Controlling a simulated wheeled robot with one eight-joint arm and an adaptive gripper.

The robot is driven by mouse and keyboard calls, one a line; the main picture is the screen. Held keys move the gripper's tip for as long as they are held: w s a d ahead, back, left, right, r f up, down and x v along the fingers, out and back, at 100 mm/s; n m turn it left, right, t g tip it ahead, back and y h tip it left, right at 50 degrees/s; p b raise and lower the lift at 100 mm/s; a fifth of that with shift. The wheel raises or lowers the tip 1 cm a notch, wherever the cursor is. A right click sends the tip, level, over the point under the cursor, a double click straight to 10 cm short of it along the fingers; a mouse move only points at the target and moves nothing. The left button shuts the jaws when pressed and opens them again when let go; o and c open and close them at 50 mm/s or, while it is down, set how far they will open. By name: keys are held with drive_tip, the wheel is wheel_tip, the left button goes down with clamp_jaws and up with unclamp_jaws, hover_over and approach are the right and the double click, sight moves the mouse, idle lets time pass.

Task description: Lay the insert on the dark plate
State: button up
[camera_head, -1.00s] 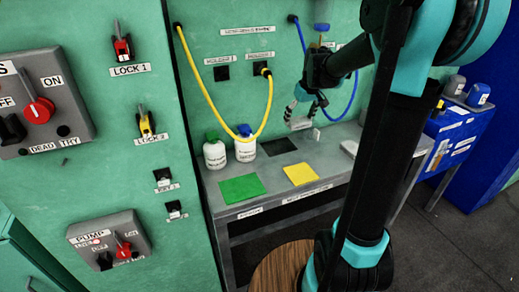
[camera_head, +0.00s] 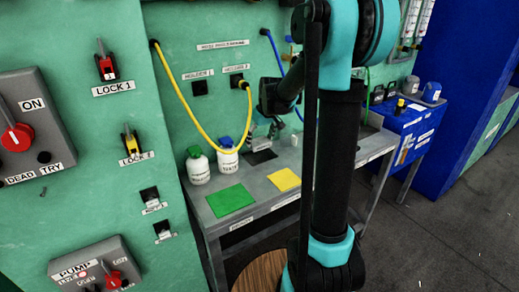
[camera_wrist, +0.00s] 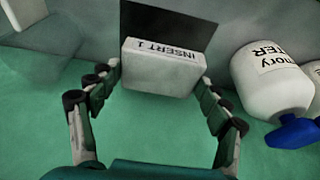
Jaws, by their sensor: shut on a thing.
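The insert (camera_wrist: 160,68) is a pale grey block marked "INSERT 1", seen in the wrist view between my gripper's fingers (camera_wrist: 157,88). My gripper is shut on it, with a finger at each end. The dark plate (camera_wrist: 170,20) is a flat black rectangle on the grey bench, partly covered by the insert in the wrist view. In the head view, the dark plate (camera_head: 259,157) lies near the wall, beside the white bottles. My gripper (camera_head: 263,130) is low over it there. The exact gap between insert and plate cannot be told.
A blue-capped bottle (camera_head: 227,160) and a green-capped bottle (camera_head: 198,168) stand left of the plate. A green mat (camera_head: 230,200) and a yellow mat (camera_head: 285,180) lie along the bench front. A yellow hose (camera_head: 185,95) hangs close by. A pale block (camera_wrist: 24,12) sits at the wrist view's edge.

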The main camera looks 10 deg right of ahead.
sight(260, 148)
drive_tip(key=shift+f, duration=2.15)
drive_tip(key=shift+f, duration=0.15)
drive_tip(key=o, duration=1.5)
drive_tip(key=v, duration=1.2)
drive_tip(key=shift+d+r, duration=0.15)
drive_tip(key=shift+r, duration=0.05)
